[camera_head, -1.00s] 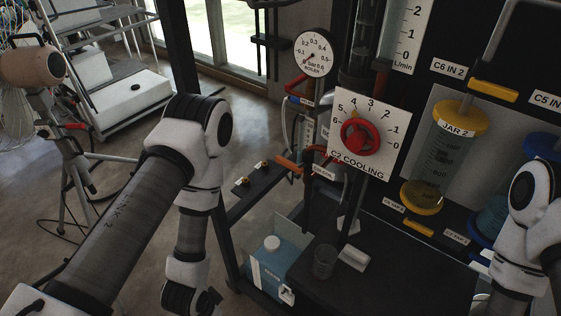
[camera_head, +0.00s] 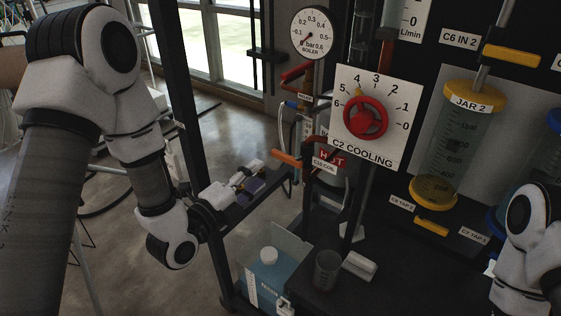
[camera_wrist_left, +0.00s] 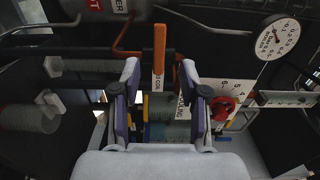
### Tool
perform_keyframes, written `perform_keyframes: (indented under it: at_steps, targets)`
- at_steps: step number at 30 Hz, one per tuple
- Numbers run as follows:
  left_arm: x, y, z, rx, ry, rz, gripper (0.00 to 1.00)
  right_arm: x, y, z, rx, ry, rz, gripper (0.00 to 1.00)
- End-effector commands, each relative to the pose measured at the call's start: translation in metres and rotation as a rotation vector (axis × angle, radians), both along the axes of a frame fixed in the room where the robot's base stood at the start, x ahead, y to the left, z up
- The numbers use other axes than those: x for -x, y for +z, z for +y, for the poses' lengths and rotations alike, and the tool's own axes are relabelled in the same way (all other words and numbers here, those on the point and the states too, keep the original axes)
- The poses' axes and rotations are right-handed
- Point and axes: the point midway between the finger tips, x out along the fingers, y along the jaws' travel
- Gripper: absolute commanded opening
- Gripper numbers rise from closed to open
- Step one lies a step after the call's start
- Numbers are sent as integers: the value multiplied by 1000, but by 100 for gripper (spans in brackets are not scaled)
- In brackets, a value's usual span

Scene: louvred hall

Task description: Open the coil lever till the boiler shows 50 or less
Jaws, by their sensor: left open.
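In the left wrist view the orange lever (camera_wrist_left: 159,55) stands upright in the picture, ahead of and between the two fingertips. My left gripper (camera_head: 252,183) is open, left of and slightly below the lever, apparently apart from it; the wrist view also shows its spread fingers (camera_wrist_left: 160,78). The round boiler gauge (camera_head: 314,34) is marked in bar; its exact reading is too small to tell. My right gripper is out of view.
A red C2 COOLING knob (camera_head: 365,118) on a white dial plate is right of the lever. JAR 2 (camera_head: 464,135) stands further right. A blue container (camera_head: 270,278) and a clear beaker (camera_head: 327,270) are below. A dark frame post (camera_head: 180,110) rises behind my left arm.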

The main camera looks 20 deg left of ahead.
Motion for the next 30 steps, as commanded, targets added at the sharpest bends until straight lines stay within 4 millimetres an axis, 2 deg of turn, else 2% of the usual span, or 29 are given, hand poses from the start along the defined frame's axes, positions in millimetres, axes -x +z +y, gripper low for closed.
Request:
perform_keyframes:
  at_steps: [16, 20, 30]
  targets:
    - [-70, 2, -26, -1, -1, 2, 44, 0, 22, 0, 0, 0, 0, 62]
    - [-70, -1, -26, 0, 1, 3, 44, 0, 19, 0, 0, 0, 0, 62]
    - [-85, 0, -31, 0, 1, 2, 44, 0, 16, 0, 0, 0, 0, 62]
